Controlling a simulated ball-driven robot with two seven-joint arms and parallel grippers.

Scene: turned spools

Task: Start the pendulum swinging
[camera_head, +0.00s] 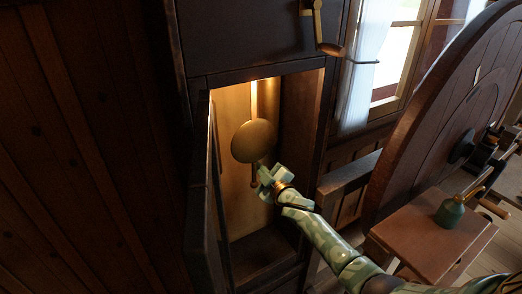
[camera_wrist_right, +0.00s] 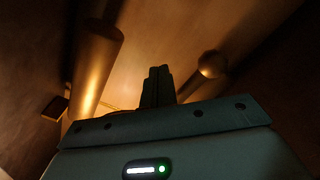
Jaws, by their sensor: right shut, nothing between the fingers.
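The pendulum hangs inside a tall, open clock case (camera_head: 200,130). Its round brass bob (camera_head: 254,141) is at mid-height, on a pale rod (camera_head: 253,98), with a short stem (camera_head: 254,176) below the bob. My right gripper (camera_head: 263,174) reaches into the case from the lower right. It is shut and empty, just below and right of the bob, close to the stem; I cannot tell whether it touches. In the right wrist view the shut fingers (camera_wrist_right: 158,84) point at the lit interior, between a thick brass cylinder (camera_wrist_right: 98,60) and a thinner round-ended brass piece (camera_wrist_right: 208,66). My left gripper is out of view.
The case door (camera_head: 205,220) stands open on the left. A large wooden wheel (camera_head: 425,115) and a wooden stool-like block (camera_head: 425,235) with a green oil can (camera_head: 450,211) stand to the right. A brass crank (camera_head: 328,47) juts out above the opening.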

